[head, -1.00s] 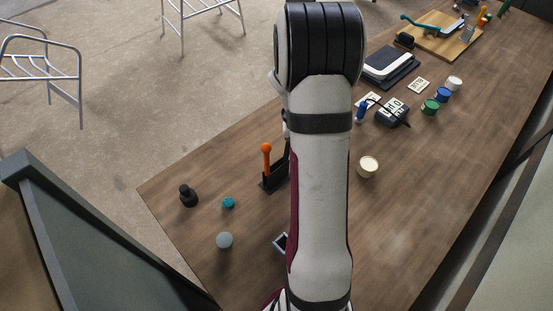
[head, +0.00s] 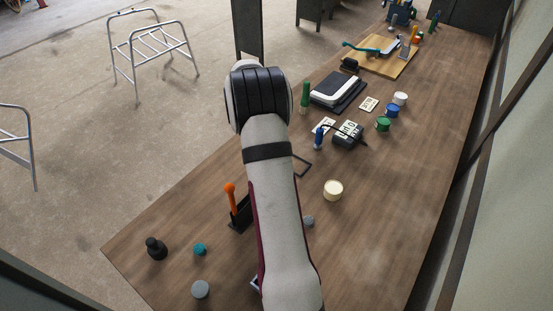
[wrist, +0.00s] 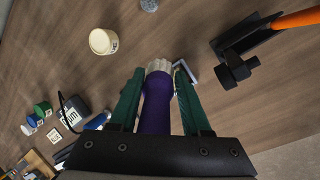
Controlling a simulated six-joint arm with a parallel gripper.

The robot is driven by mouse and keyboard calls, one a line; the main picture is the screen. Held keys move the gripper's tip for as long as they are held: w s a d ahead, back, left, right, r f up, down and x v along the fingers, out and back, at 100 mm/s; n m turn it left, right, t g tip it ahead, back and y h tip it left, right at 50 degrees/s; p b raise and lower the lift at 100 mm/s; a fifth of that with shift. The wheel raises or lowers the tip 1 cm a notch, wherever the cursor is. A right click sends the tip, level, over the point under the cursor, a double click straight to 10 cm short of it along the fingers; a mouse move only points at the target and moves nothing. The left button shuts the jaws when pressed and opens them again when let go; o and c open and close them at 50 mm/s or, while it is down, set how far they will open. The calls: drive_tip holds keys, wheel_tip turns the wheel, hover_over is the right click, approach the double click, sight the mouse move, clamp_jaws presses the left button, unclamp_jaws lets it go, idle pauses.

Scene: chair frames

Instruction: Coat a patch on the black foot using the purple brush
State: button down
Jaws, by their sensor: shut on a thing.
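My gripper (wrist: 158,95) has green fingers and is shut on the purple brush (wrist: 157,105). The brush's pale tip (wrist: 158,66) points away from the palm, over the table. In the head view my arm hides the gripper and the brush. A black piece with a short stub (wrist: 237,68) is right of the brush tip in the wrist view, apart from it, beside a black stand. Another black knobbed piece (head: 157,248) stands near the table's left corner in the head view. I cannot tell which is the black foot.
An orange-handled tool (head: 230,195) sits in the black stand (head: 240,214). A cream-topped jar (head: 333,190), a teal cap (head: 200,249) and a grey disc (head: 201,289) are nearby. Paint pots and a black device (head: 348,134) lie farther off. The table's right-middle is clear.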

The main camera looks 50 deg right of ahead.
drive_tip(key=shift+f, duration=1.6)
drive_tip(key=shift+w+f, duration=0.35)
drive_tip(key=shift+f, duration=0.3)
drive_tip(key=shift+w+f, duration=0.15)
drive_tip(key=shift+w, duration=0.6)
drive_tip(key=shift+w+f, duration=0.15)
drive_tip(key=shift+w, duration=0.6)
drive_tip(key=shift+s+r, duration=0.2)
drive_tip(key=shift+s, duration=1.75)
drive_tip(key=shift+w+r, duration=0.1)
drive_tip(key=shift+r, duration=3.95)
